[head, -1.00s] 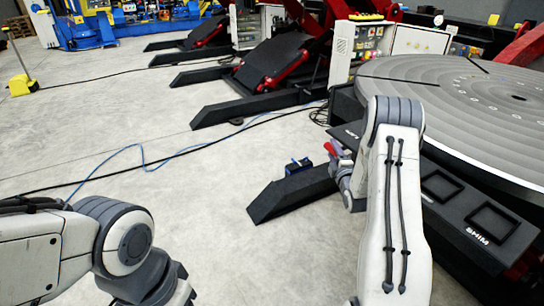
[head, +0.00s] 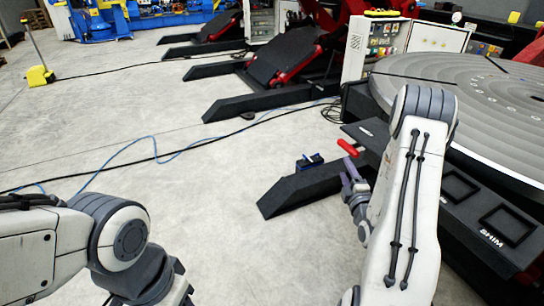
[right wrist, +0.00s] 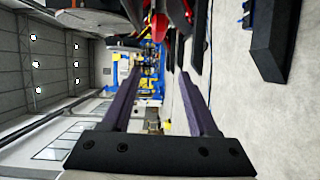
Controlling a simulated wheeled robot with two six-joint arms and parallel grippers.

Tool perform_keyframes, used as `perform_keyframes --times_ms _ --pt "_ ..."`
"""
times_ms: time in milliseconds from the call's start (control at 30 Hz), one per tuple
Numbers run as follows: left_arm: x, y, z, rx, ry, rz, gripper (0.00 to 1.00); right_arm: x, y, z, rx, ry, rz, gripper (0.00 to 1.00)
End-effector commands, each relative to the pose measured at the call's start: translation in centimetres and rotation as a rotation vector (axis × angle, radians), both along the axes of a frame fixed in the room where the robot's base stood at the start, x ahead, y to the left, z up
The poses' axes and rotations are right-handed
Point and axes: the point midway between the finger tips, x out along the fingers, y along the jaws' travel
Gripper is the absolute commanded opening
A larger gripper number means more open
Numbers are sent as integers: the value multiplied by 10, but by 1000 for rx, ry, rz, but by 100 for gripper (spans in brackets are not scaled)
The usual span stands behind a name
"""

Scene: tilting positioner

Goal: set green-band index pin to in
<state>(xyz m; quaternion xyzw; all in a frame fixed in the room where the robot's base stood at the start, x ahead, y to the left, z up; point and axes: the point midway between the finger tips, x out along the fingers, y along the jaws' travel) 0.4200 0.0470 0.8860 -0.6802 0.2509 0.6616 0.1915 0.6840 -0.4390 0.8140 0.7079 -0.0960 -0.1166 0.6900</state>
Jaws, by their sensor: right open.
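I cannot make out a green-band index pin in either view. A red handle (head: 348,147) sticks out at the left edge of the black positioner frame, beside the round grey table (head: 440,85). My right gripper (head: 347,181) is just below that handle in the head view, apart from it and partly hidden by my forearm. In the right wrist view its two dark fingers (right wrist: 157,75) are spread wide with nothing between them. My left arm shows at the lower left, but its gripper fingers are out of the picture.
The black deck has square pockets and a SHIM label (head: 492,238). A blue cable (head: 155,150) and a black cable cross the floor. The floor to the left is open.

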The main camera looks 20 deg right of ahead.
Motion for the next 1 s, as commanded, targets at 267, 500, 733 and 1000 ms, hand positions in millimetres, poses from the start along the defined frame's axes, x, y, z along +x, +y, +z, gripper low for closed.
perform_keyframes --times_ms 267,500,733,1000 --pt "0 0 24 -1 -2 0 50 36 47 26 130 111 93 60" --pt "0 0 40 -1 -1 0 50 53 90 41 249 220 137 60" --pt "0 0 56 -1 -1 0 50 59 132 57 363 329 156 60" --pt "0 0 73 -1 -1 0 50 55 181 78 487 451 152 60"
